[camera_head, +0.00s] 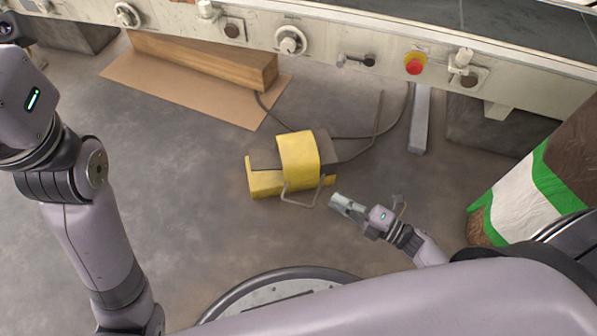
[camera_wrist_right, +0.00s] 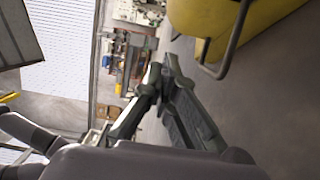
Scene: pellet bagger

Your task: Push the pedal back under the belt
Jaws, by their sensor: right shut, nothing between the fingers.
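The yellow foot pedal (camera_head: 298,158) sits on the floor in front of the belt frame, with a wire handle or guard (camera_head: 302,198) at its near side and a cable running back from it. In the right wrist view the pedal (camera_wrist_right: 255,25) fills the upper right corner, with its dark bar close by. My right gripper (camera_head: 338,202) is low over the floor, just right of the pedal's near end, and looks apart from it. Its fingers (camera_wrist_right: 160,75) are shut and empty. My left arm is at the left edge; its fingers are out of view. The belt (camera_head: 480,30) runs along the top.
A wooden beam (camera_head: 200,60) lies on a cardboard sheet (camera_head: 150,85) behind left of the pedal. A grey post (camera_head: 420,120) stands behind right. A white, green and brown sack (camera_head: 520,195) is at the right. The floor left of the pedal is clear.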

